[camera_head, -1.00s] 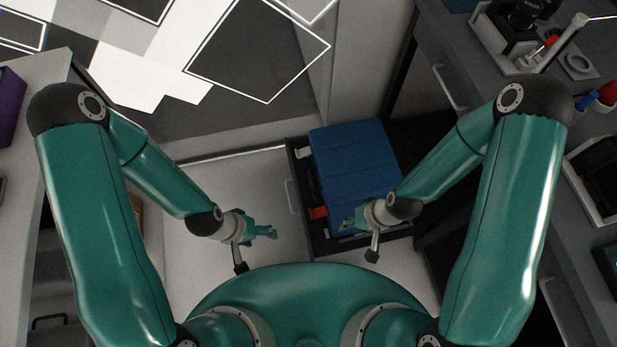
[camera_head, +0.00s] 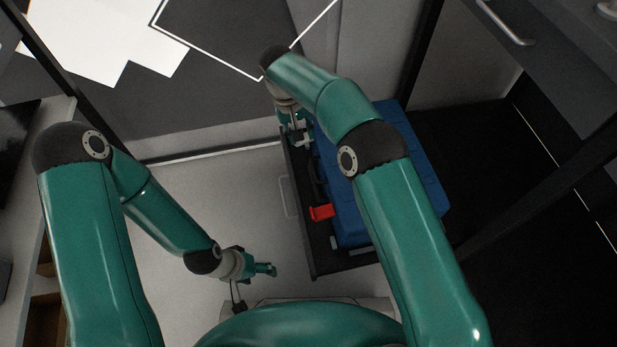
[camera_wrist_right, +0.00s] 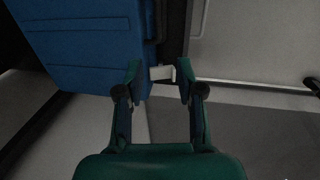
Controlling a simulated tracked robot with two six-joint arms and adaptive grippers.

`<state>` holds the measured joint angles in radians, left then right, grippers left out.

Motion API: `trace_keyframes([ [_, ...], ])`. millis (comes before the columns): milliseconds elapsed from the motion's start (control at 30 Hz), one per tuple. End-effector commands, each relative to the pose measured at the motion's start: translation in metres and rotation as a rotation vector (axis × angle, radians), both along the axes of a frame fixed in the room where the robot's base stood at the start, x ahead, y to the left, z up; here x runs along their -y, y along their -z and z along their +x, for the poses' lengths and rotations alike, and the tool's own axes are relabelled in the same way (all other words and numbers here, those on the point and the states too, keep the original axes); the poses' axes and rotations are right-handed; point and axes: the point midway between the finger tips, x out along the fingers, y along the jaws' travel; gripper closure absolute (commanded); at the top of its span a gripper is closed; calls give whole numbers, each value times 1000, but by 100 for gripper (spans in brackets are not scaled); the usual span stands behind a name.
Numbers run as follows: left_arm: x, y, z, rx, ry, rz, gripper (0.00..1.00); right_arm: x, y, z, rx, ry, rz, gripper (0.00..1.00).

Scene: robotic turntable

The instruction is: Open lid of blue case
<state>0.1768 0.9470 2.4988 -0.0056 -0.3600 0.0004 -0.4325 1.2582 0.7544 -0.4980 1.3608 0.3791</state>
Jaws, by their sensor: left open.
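The blue case (camera_head: 347,222) lies with its lid down in a dark open drawer, partly hidden by my right arm. The case also shows at the upper left of the right wrist view (camera_wrist_right: 85,45). A red latch (camera_head: 322,212) sticks out from its left side. A pale latch (camera_wrist_right: 162,73) shows between the fingertips of my right gripper (camera_wrist_right: 158,72), with gaps beside it. The right gripper (camera_head: 299,134) is open at the case's far left corner in the head view. My left gripper (camera_head: 267,270) is open and empty, left of the drawer and apart from the case.
The dark drawer (camera_head: 318,262) surrounds the case, with a handle (camera_head: 285,197) on its left front. Pale floor (camera_head: 215,190) is clear between the left arm and the drawer. A grey cabinet with a handle (camera_head: 508,24) stands at upper right.

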Motion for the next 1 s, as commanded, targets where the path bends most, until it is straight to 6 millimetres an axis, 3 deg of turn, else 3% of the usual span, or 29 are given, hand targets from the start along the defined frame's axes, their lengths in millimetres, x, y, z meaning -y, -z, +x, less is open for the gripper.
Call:
trace_keyframes([
  [33,0,9,0,1,0,0,33,-2,2,1,7,6,-10,63],
  [267,0,17,0,1,0,0,33,1,13,0,6,14,-22,63],
  [800,0,63,0,0,0,0,33,22,122,4,5,14,-20,63],
  [1000,0,73,0,0,0,0,33,27,150,6,6,12,-20,63],
])
